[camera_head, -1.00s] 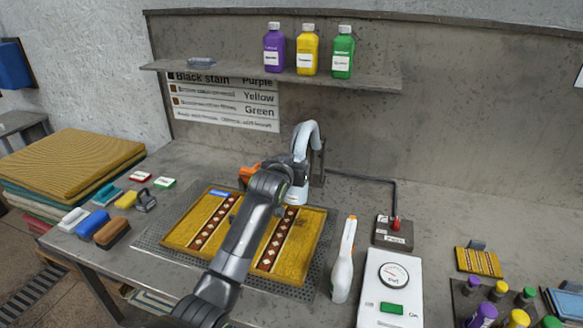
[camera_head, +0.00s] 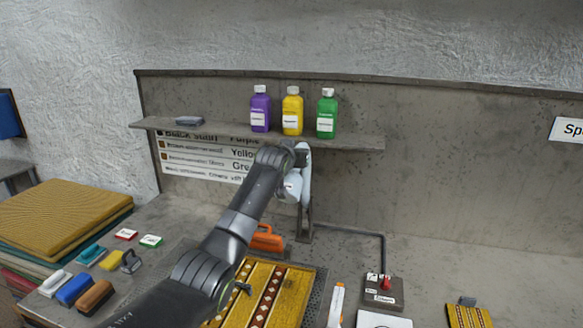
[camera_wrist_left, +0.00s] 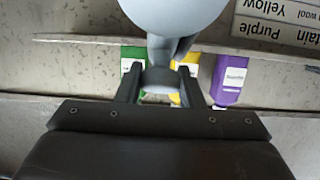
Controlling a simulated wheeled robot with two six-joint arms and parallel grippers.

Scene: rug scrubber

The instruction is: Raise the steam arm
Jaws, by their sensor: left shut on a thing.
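The pale steam arm (camera_head: 306,178) stands nearly upright on its dark post (camera_head: 303,222) at the back of the counter, behind the yellow patterned rug (camera_head: 262,300). My left gripper (camera_head: 292,170) reaches up to it from the lower left and covers part of it. In the left wrist view my gripper's two dark fingers (camera_wrist_left: 160,85) are closed on either side of a narrow part of the steam arm, whose broad pale end (camera_wrist_left: 172,14) shows beyond them. My right gripper is not in view.
A shelf (camera_head: 225,137) with purple (camera_head: 260,112), yellow (camera_head: 292,114) and green (camera_head: 326,116) bottles hangs just above my gripper. An orange object (camera_head: 267,239) lies by the post. A box with a red knob (camera_head: 384,283) stands right. Brushes (camera_head: 95,297) lie left.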

